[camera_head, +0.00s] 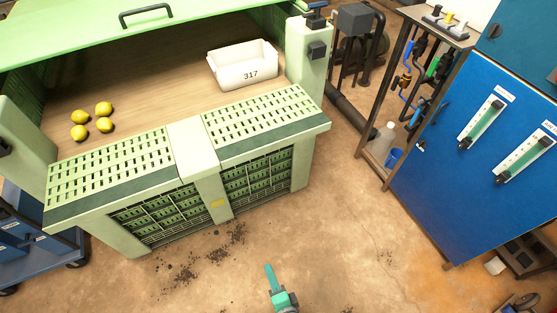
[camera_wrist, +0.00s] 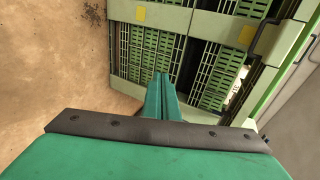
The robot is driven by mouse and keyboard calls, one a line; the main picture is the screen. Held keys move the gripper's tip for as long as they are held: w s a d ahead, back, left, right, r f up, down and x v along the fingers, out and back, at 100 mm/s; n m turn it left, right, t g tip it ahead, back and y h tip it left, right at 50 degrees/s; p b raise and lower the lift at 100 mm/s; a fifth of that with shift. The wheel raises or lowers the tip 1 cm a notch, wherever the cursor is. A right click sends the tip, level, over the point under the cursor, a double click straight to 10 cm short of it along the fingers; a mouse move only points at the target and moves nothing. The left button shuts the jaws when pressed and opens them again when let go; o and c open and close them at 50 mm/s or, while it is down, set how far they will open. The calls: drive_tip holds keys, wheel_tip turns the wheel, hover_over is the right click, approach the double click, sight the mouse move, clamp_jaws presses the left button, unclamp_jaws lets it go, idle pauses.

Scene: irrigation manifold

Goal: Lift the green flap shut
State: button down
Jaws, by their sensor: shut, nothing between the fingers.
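A light green flap (camera_head: 257,117) with slotted panels and a pale middle strip lies folded out, roughly level, along the front of a large green box (camera_head: 213,190). Its hinge side cannot be made out clearly. My teal gripper (camera_head: 269,272) is low in front of the box, over the floor and apart from the flap. In the wrist view my gripper (camera_wrist: 160,84) has its fingers together and empty, pointing at green slatted panels (camera_wrist: 213,75) of the box. Which of these panels belong to the flap is hard to tell there.
Several yellow lemons (camera_head: 93,119) and a white bin (camera_head: 243,70) marked 317 are on the box's wooden floor. A green lid (camera_head: 150,30) with a black handle is above. A blue cabinet (camera_head: 480,150) stands right. Dirt-specked floor (camera_head: 340,225) in front is clear.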

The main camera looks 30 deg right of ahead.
drive_tip(key=w+d+r+m+t+y, duration=0.1)
drive_tip(key=w+d+m, duration=0.2)
drive_tip(key=w+m, duration=0.25)
drive_tip(key=w+d+m+t, duration=0.2)
drive_tip(key=w+d+m, duration=0.15)
drive_tip(key=w, duration=0.25)
drive_tip(key=w+d+r+m+t, duration=0.5)
drive_tip(key=w+d+r+m, duration=0.2)
drive_tip(key=d+r+m, duration=0.3)
drive_tip(key=w+r+n, duration=0.1)
drive_tip(key=w+r, duration=0.6)
drive_tip(key=w, duration=0.2)
drive_tip(key=shift+w+r, duration=0.2)
drive_tip(key=shift+w, duration=0.05)
